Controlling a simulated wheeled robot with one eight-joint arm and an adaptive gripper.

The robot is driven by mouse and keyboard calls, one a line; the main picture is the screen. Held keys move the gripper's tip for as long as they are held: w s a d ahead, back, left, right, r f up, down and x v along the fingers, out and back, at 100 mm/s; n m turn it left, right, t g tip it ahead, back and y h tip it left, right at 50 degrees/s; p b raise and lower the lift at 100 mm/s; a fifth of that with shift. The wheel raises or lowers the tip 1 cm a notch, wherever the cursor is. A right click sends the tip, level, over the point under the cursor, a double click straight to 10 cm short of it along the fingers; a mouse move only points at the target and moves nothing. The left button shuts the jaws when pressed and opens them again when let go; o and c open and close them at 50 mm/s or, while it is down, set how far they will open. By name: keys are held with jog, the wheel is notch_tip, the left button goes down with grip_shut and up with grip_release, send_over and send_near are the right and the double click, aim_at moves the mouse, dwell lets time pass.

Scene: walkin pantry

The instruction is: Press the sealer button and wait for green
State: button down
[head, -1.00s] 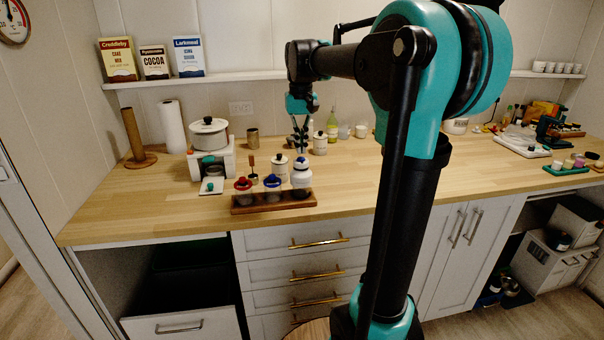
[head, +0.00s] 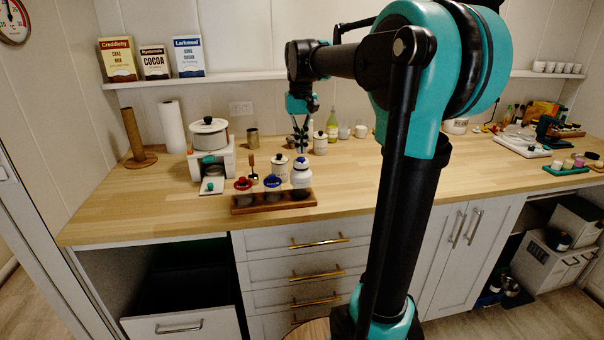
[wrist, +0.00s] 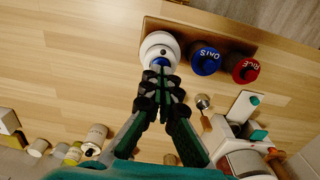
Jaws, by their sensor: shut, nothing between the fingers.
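A round white unit, which looks like the sealer (head: 301,174), stands at the right end of a wooden rack (head: 245,207). In the wrist view the white sealer (wrist: 149,45) has a blue spot on top, right at my fingertips; no green shows on it. My gripper (wrist: 161,76) is shut and empty, pointing at that spot; whether it touches cannot be told. In the head view my gripper (head: 301,145) hangs behind the sealer in the picture. A blue lid marked OATS (wrist: 205,58) and a red lid marked RICE (wrist: 243,68) are beside the sealer.
A white stand with a pot (head: 209,135) is to the left. White canisters (head: 320,143) and a green bottle (head: 332,124) stand toward the back. A scoop-like tool (wrist: 204,103) is near my gripper.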

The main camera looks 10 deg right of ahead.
jog(key=shift+f, duration=0.2)
jog(key=shift+f, duration=0.7)
jog(key=shift+f, duration=0.2)
dwell(0.4)
jog(key=shift+r, duration=1.8)
jog(key=shift+s, duration=0.1)
